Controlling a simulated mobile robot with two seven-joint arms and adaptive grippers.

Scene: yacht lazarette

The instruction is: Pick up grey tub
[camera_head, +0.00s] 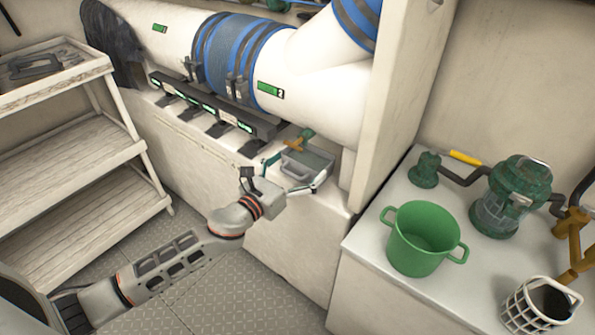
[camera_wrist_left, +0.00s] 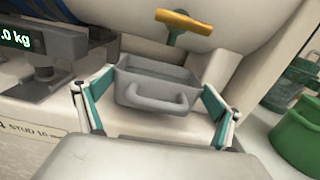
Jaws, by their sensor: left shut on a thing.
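The grey tub (camera_head: 306,162) sits on the white ledge below the large white pipe in the head view. It is a small rectangular open tub with a loop handle on its front, and it shows in the middle of the left wrist view (camera_wrist_left: 155,84). My left gripper (camera_head: 294,176) reaches it from the front, with one finger on each side, and is shut on the tub. In the left wrist view the left gripper's (camera_wrist_left: 157,103) teal-padded fingers flank the tub's side walls. The tub looks level. Its underside is hidden. My right gripper is in neither view.
A yellow-handled valve (camera_head: 297,143) stands just behind the tub. A row of scales (camera_head: 212,107) lies left of it. A white upright panel (camera_head: 385,100) rises at right. The right counter holds a green bucket (camera_head: 417,249), a green strainer (camera_head: 508,199) and a white basket (camera_head: 537,307).

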